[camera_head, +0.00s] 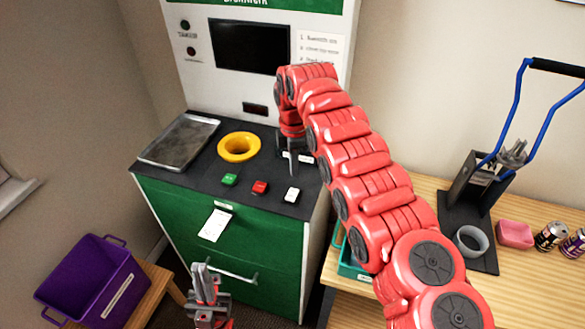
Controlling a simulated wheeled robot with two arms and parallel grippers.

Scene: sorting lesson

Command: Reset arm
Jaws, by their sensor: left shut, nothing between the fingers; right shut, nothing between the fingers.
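My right arm (365,185) is red and segmented. It rises from the lower right, arches up in front of the machine and bends down at its far end. My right gripper (291,166) points down at the right side of the machine's dark top, near the white button. It is shut and empty; whether it touches the surface I cannot tell. My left gripper (204,270) is at the bottom middle with its fingers pointing up, in front of the machine's green front. It is shut and empty. Most of my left arm is out of view.
The green and white machine (262,255) carries a metal tray (180,140), a yellow ring (239,147) and green (230,179), red (260,187) and white (292,195) buttons. A purple crate (95,280) stands lower left. The wooden table (540,280) at right holds a blue-handled device, pink block and cans.

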